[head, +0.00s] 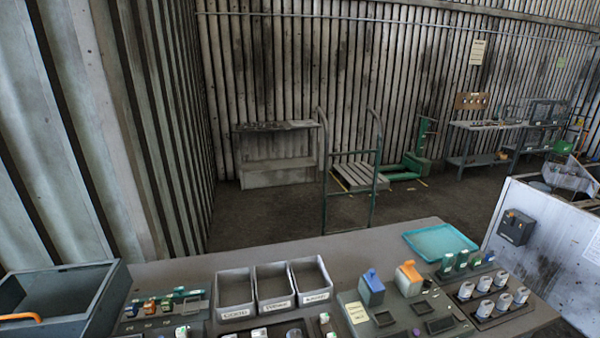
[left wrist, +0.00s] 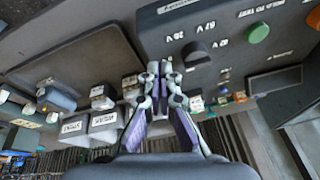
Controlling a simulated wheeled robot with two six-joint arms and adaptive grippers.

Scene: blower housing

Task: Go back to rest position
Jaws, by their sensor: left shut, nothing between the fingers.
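My left gripper (left wrist: 161,70) shows in the left wrist view, with its two fingers close together and nothing held between them. Beyond it is a dark grey panel (left wrist: 215,75) with a green button (left wrist: 258,32) and labels. Small bins with labels show left of the fingers. The gap between the fingertips and the panel is hard to judge. Neither gripper shows in the head view, and my right gripper is in no frame.
In the head view a grey bench (head: 330,245) holds three labelled bins (head: 272,287), a teal tray (head: 440,242), a blue-and-grey part (head: 371,287), an orange-topped part (head: 408,278) and several grey cylinders (head: 486,308). A dark open crate (head: 70,280) stands at left.

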